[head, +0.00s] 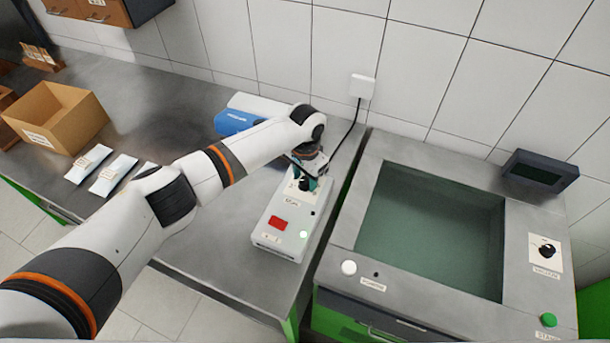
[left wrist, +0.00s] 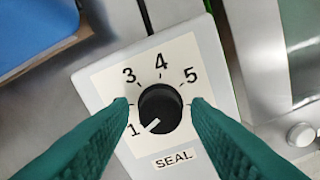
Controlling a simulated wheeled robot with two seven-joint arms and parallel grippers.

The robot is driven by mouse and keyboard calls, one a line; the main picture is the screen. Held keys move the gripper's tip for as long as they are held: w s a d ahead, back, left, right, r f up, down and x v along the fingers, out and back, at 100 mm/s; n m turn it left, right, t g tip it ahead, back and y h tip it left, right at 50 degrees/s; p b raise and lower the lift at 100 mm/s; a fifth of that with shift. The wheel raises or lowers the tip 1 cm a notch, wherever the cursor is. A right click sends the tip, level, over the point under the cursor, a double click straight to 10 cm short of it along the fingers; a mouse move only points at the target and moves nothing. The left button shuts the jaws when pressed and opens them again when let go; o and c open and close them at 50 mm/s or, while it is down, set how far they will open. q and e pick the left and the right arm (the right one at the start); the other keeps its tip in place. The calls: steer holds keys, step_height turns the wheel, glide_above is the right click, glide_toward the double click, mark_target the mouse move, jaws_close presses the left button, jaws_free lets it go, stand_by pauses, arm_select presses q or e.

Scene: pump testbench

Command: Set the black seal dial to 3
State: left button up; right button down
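The black seal dial (left wrist: 160,108) sits on a white plate marked SEAL, with 1, 3, 4 and 5 readable. Its white pointer line aims to the lower left, toward the 1. In the head view the dial (head: 305,184) is on top of the pale sealer box (head: 266,228), partly covered by the gripper. My left gripper (head: 303,181) is over it with teal fingers pointing down. In the left wrist view the fingertips of my left gripper (left wrist: 160,104) are open, one on each side of the dial, with small gaps. My right gripper is not in view.
A blue and white device (head: 236,121) lies behind the box on the metal counter. White packets (head: 112,174) and a cardboard box (head: 55,115) are to the left. To the right is a sunken tank (head: 430,230) with a VACUUM knob (head: 546,250) and a green button (head: 548,320).

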arm_select(q)
steer(key=c, duration=0.6)
steer(key=shift+c, duration=0.4)
steer(key=shift+m, duration=0.4)
steer(key=m, duration=0.4)
steer(key=shift+b, duration=0.3)
steer(key=m, duration=0.4)
steer(key=shift+r, duration=0.1)
steer(key=m+b, duration=0.1)
steer(key=m, duration=0.3)
steer(key=shift+m, duration=2.4)
steer(key=shift+b, duration=0.3)
